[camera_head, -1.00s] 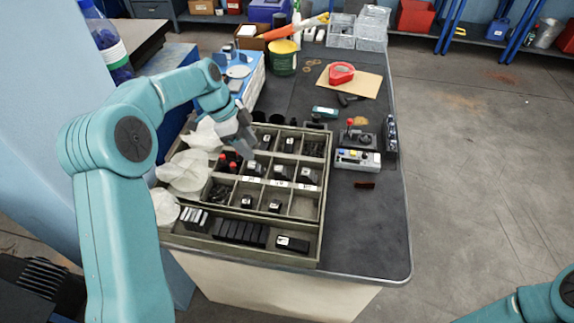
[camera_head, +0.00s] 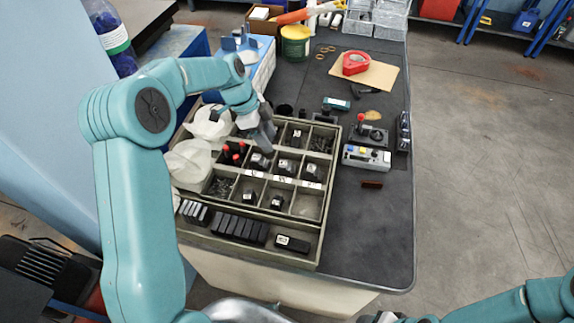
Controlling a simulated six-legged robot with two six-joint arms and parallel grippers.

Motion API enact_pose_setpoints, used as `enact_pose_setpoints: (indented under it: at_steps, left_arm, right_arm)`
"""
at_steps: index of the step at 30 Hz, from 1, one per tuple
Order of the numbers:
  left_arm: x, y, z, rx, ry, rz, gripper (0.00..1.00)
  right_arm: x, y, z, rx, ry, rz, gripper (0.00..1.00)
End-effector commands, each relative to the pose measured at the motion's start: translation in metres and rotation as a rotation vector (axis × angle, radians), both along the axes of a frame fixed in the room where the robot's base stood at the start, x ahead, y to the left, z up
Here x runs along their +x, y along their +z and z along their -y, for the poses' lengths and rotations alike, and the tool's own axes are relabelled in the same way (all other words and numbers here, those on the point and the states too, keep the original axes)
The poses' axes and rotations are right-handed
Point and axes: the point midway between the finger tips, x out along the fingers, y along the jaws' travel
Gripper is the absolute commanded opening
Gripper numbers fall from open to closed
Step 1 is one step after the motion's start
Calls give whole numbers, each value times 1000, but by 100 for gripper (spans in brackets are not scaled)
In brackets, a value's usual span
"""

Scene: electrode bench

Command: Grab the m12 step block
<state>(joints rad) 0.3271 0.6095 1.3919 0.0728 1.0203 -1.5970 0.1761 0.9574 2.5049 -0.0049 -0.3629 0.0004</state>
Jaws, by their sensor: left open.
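Several small black step blocks sit in the compartments of a greyish divided tray (camera_head: 328,190). The middle row holds one dark block at its left (camera_head: 260,162), one in the middle (camera_head: 286,167) and one at its right (camera_head: 313,172). Labels on the dividers are too small to read, so I cannot tell which block is the m12. My left gripper (camera_head: 267,138) is open, pointing down over the back part of the tray, just behind the left block of the middle row. It hides part of the back compartments. My right gripper is out of view; part of my right arm shows at bottom right.
Red-tipped items (camera_head: 233,153) stand in the tray, left of the middle-row blocks. Crumpled whitish bags (camera_head: 188,165) lie at its left edge. A control box (camera_head: 366,158) and a red tape dispenser (camera_head: 355,63) are to the right.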

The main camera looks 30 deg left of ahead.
Motion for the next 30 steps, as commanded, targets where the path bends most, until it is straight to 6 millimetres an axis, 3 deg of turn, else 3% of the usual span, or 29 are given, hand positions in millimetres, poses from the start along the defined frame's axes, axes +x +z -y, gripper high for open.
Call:
enact_pose_setpoints:
  at_steps: [3, 9, 16, 24, 30]
  left_arm:
    - [3, -26, 12, -2, -2, -5, 47]
    - [9, -59, 25, -1, -2, -2, 47]
    - [15, -76, 32, -1, -2, -1, 47]
    - [24, -111, 45, 0, 0, -1, 47]
    - [24, -115, 46, 0, -1, 1, 47]
  right_arm:
    - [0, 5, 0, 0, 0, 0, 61]
    - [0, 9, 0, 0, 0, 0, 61]
    - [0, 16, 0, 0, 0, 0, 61]
    - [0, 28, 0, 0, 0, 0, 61]
    - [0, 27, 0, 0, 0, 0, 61]
